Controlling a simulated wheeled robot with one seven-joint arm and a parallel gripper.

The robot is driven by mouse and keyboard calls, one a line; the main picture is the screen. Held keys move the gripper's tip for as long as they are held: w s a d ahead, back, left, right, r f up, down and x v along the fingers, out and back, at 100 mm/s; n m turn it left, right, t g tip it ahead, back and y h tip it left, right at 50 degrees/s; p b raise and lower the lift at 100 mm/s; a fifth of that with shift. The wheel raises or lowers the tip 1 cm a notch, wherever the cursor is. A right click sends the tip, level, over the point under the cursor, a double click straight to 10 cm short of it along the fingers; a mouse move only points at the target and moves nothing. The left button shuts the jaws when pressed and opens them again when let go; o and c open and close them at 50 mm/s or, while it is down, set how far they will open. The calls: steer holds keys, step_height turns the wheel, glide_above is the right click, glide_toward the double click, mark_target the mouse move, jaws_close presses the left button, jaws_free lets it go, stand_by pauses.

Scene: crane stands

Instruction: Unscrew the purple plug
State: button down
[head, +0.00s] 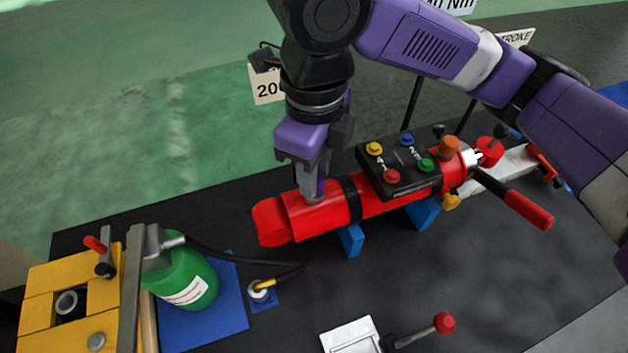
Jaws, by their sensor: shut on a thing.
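My gripper (313,195) points straight down onto the top of a red cylinder (325,216), near its left end. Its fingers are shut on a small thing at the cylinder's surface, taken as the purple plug. The fingers hide the plug, so its colour and how far it sits in the cylinder cannot be told. The cylinder lies on its side on blue supports (351,240), with a black band (351,198) right of my gripper.
A black block (398,170) with yellow, blue, red and green caps sits on the cylinder. A red-handled lever (528,209) sticks out at right. A green bottle (187,275) and yellow block (40,312) stand at left.

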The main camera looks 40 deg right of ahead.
steer(key=shift+r+p, duration=1.2)
steer(key=shift+r, duration=0.45)
steer(key=shift+s+f, duration=0.1)
